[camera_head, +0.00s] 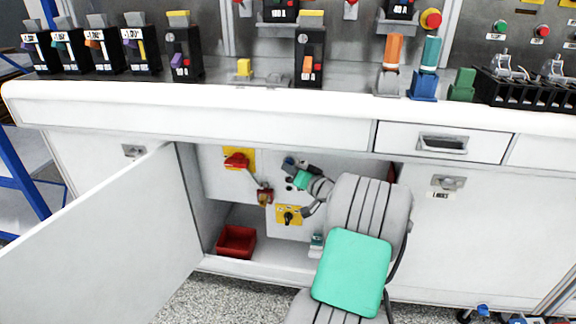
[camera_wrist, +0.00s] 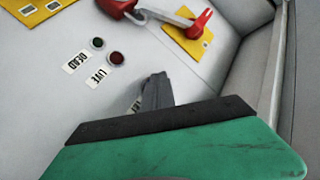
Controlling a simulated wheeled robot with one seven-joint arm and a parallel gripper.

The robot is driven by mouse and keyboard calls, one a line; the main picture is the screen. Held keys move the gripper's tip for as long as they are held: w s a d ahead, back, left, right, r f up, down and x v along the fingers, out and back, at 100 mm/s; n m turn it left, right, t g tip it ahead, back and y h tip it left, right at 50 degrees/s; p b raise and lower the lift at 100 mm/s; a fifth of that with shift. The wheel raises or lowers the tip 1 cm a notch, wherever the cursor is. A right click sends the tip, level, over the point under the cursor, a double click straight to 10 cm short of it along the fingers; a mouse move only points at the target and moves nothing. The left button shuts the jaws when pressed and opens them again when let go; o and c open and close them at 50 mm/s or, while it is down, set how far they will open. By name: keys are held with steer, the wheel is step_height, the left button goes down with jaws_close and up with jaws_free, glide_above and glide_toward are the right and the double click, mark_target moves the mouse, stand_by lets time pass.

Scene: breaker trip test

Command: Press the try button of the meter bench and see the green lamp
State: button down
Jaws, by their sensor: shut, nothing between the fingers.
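My gripper (camera_wrist: 157,90) is shut and empty, its grey fingertips pointing at the white panel (camera_wrist: 225,60) inside the open cabinet of the meter bench (camera_head: 200,110). A partly covered label (camera_wrist: 137,105) lies beside the fingertips; the try button itself is hidden, and I cannot tell whether the tips touch it. Left of the fingers in the wrist view are a dark green lamp (camera_wrist: 97,43) by the "DEAD" label (camera_wrist: 75,61) and a dark red lamp (camera_wrist: 116,58) by the "LIVE" label (camera_wrist: 97,78). The green lamp looks unlit.
A red handle (camera_head: 237,160) on a yellow plate, a red lock-like piece (camera_head: 265,197) and a yellow plate with a black knob (camera_head: 288,215) are near my arm. A red bin (camera_head: 236,241) sits on the cabinet floor. The open door (camera_head: 100,245) stands at left.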

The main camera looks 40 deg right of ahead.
steer(key=shift+w+d, duration=0.1)
steer(key=shift+d, duration=0.05)
stand_by(0.5)
steer(key=shift+s+a, duration=0.55)
steer(key=shift+a, duration=0.15)
steer(key=shift+s+a, duration=0.8)
steer(key=shift+a, duration=0.2)
steer(key=shift+s+a, duration=0.75)
steer(key=shift+a, duration=0.25)
